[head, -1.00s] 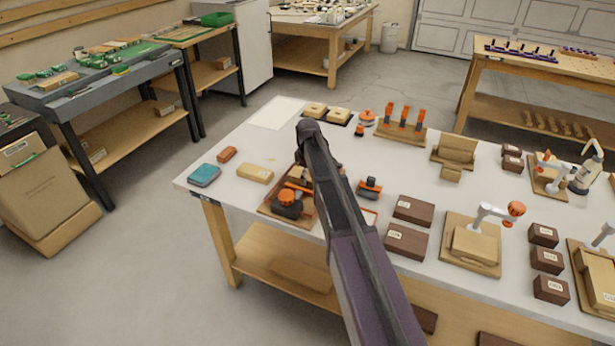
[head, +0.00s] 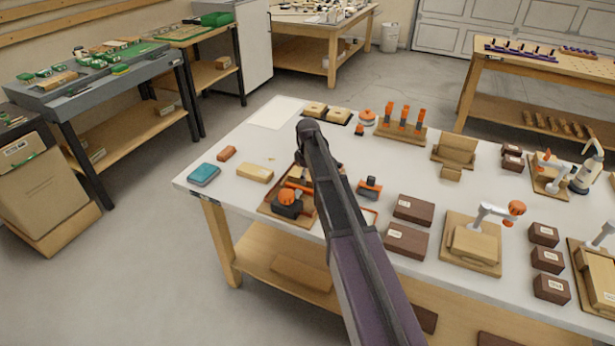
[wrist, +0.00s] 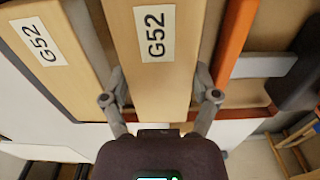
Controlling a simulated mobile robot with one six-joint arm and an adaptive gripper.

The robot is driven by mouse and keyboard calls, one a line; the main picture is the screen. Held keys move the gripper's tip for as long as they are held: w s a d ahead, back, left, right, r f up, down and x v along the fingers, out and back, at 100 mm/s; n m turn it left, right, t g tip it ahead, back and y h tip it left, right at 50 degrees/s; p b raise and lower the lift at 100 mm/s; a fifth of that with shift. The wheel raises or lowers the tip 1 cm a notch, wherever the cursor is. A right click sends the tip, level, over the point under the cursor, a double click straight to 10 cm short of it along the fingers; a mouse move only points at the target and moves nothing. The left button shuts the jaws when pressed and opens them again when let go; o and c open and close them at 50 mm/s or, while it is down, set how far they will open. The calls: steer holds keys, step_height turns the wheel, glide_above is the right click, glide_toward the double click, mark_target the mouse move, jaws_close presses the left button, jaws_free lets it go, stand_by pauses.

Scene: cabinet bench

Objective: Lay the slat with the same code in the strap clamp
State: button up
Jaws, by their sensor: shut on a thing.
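My gripper (wrist: 163,92) is shut on a pale wooden slat (wrist: 155,85) labelled G52, with one finger at each side. Beside it on the left in the wrist view lies a second pale wooden piece (wrist: 72,82), also labelled G52, with a narrow gap between them. An orange bar (wrist: 234,40) runs close along the slat's right side. In the head view the strap clamp, with an orange knob and black body (head: 287,204), sits on a wooden board at the bench's near-left. My arm hides the gripper and part of the board there; whether the slat touches the board is unclear.
On the white bench (head: 235,148), a teal box (head: 204,175), an orange block (head: 227,154) and a tan block (head: 255,173) lie left of the clamp. Dark brown boxes (head: 407,240) and another wooden fixture (head: 472,245) stand to the right.

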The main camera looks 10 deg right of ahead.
steer(key=shift+f, duration=0.1)
stand_by(0.4)
stand_by(0.3)
steer(key=o, duration=1)
steer(key=shift+o, duration=0.2)
steer(key=shift+r+p, duration=3.45)
steer(key=shift+r, duration=0.05)
steer(key=s+r+m+p, duration=0.2)
steer(key=s+m, duration=0.8)
steer(key=s, duration=1.9)
steer(key=shift+r+m, duration=0.2)
steer(key=shift+m, duration=0.2)
